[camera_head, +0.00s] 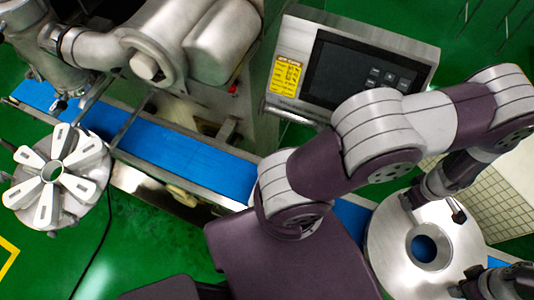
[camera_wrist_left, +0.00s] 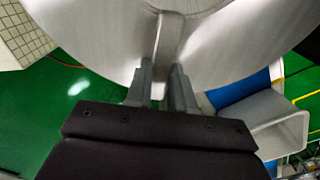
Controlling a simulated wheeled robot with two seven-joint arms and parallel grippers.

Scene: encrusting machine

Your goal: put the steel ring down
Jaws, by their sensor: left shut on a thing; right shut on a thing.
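The steel ring (camera_head: 385,245) is a wide, shiny disc with a round central hole, at the lower right of the head view. Blue belt shows through the hole. My left gripper (camera_head: 412,199) is shut on the ring's upper edge. In the left wrist view, the gripper's fingers (camera_wrist_left: 165,88) close around a narrow metal tab on the ring (camera_wrist_left: 95,30). My right gripper (camera_head: 468,286) is shut at the ring's lower right edge, partly cut off by the frame. The ring lies over the blue conveyor belt (camera_head: 185,155); whether it touches anything below cannot be told.
The encrusting machine (camera_head: 225,45) stands behind the belt, with a dark control panel (camera_head: 360,72). A round slotted steel part (camera_head: 90,150) is at the left. Green floor lies around.

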